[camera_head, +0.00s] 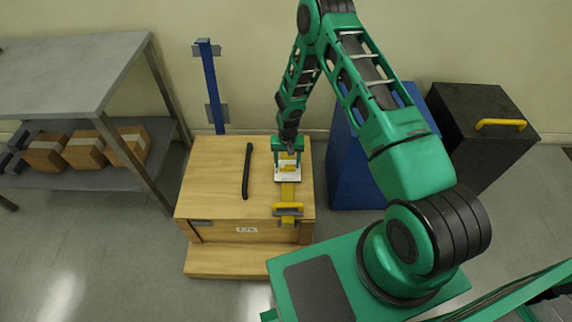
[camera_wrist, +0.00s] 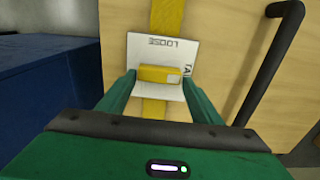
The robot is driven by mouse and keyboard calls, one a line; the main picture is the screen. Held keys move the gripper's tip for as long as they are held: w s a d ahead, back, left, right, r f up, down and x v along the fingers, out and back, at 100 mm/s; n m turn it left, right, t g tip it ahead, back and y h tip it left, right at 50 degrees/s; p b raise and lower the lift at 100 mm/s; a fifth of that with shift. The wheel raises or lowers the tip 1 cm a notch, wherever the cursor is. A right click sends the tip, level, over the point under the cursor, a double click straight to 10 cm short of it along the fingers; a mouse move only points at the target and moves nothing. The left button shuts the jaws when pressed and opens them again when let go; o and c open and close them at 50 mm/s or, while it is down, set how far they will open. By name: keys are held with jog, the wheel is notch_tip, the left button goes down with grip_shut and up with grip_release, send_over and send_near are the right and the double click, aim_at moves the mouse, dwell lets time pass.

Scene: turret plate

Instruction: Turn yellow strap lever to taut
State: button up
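The yellow strap lever (camera_wrist: 158,73) is a short yellow block on a white plate (camera_wrist: 142,48); a pale patch shows near its right end in the wrist view. The plate reads "LOOSE", upside down, along its far edge and "TA…" at its right, the rest hidden by a finger. The plate also shows on the wooden crate's top in the head view (camera_head: 281,178). My gripper (camera_wrist: 160,78) is open, with one green finger on each side of the lever. I cannot tell whether either finger touches it. In the head view my gripper (camera_head: 288,158) is just above the plate.
A yellow strap (camera_wrist: 167,15) runs under the plate, with a buckle (camera_head: 287,210) at the wooden crate's (camera_head: 215,190) front edge. A black handle bar (camera_head: 247,170) stands left of the plate. A blue cabinet (camera_head: 350,165) is right of the crate; a grey shelf (camera_head: 70,70) is left.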

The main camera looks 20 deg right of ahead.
jog(key=shift+o, duration=0.9)
jog(key=shift+s, duration=0.15)
notch_tip(320, 180, up, 11)
jog(key=shift+f, duration=0.15)
notch_tip(320, 180, up, 17)
jog(key=h, duration=0.1)
send_over(287, 165)
jog(key=s+d, duration=0.4)
jog(key=d, duration=0.5)
jog(key=s+d+r+m, duration=0.1)
jog(key=s+d+r, duration=0.55)
jog(key=r, duration=0.45)
jog(key=s+r, duration=0.4)
jog(key=s, duration=0.5)
jog(key=s+d+r+m, duration=0.1)
jog(key=s+r, duration=0.3)
jog(key=s, duration=0.6)
jog(key=s+r+y, duration=0.1)
jog(key=s+r, duration=0.3)
jog(key=s, duration=0.6)
jog(key=shift+s+d+r+m, duration=0.15)
jog(key=shift+d+r+m, duration=0.05)
jog(key=shift+r+m, duration=0.1)
